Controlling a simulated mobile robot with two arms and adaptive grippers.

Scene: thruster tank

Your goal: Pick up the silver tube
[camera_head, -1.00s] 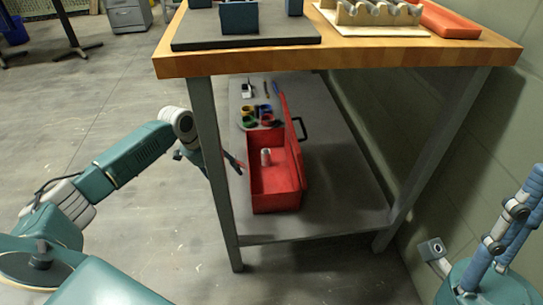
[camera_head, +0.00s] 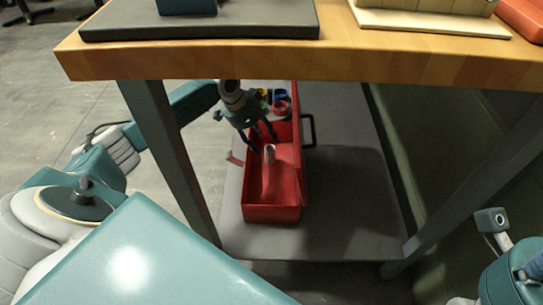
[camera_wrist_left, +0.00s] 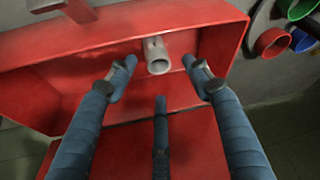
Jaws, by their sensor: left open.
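The silver tube (camera_head: 269,154) stands inside the open red toolbox (camera_head: 272,214) on the lower shelf. In the left wrist view the tube (camera_wrist_left: 157,55) shows its hollow end against the red wall of the toolbox (camera_wrist_left: 75,62). My left gripper (camera_head: 262,140) is open at the toolbox, close to the top of the tube. In the left wrist view its three blue fingers (camera_wrist_left: 160,77) are spread, with the tube beyond the fingertips and between the outer two. I see no contact. My right gripper is not in view.
The wooden tabletop (camera_head: 300,60) hangs over the shelf (camera_head: 340,225), and a grey table leg (camera_head: 168,155) stands near my left arm. Coloured rings (camera_head: 281,106) lie behind the toolbox. The shelf right of the toolbox is clear.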

